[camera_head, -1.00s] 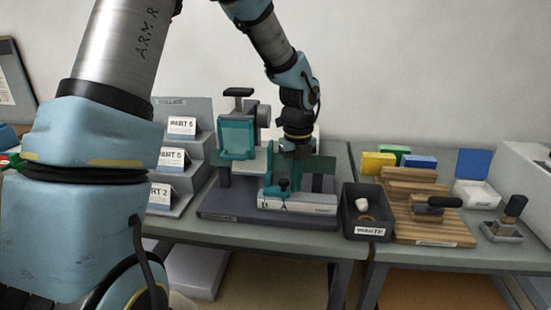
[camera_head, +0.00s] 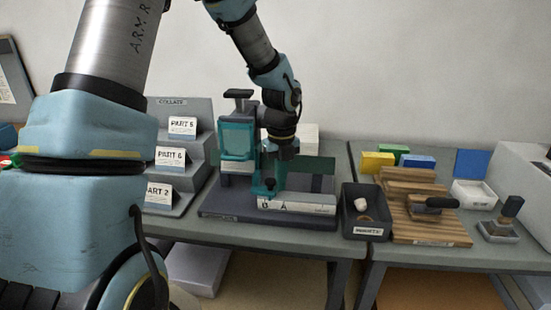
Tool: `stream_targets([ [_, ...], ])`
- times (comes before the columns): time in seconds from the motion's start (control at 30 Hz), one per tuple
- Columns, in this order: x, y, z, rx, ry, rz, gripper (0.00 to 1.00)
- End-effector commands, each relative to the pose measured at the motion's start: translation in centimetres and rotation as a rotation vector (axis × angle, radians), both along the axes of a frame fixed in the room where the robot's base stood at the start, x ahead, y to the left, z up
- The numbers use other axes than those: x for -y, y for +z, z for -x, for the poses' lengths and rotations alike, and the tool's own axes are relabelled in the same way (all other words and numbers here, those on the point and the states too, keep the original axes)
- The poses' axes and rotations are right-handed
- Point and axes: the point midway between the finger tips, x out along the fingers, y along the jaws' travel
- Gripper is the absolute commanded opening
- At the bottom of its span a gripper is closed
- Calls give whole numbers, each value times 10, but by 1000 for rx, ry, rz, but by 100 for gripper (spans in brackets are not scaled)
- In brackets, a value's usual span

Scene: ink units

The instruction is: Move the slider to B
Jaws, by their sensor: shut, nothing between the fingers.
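The slider (camera_head: 268,190), a small teal block with a dark knob, sits on the pale rail (camera_head: 310,204) at the front of a dark machine base. It is at the rail's left end, above the letter B; the letter A shows just to its right. My gripper (camera_head: 275,168) is shut and empty, close behind and above the slider. Its fingertips are hard to make out against the teal parts, and I cannot tell whether they touch the slider.
A teal-fronted press (camera_head: 238,140) stands just left of my gripper. A stepped rack (camera_head: 196,150) with part cards is further left. A dark bin (camera_head: 366,228) stands right of the rail, then a slatted wooden board (camera_head: 405,225) and a stamp (camera_head: 502,226).

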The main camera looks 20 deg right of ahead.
Motion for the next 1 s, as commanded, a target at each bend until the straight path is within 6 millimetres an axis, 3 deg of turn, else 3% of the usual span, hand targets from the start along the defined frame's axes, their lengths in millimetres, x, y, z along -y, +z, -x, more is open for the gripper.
stream_targets([
  [0.27,-11,0,-5,-1,2,-2,0],
  [0.77,2,1,2,-2,0,-1,0],
  [1.0,1,27,1,-1,0,0,0],
])
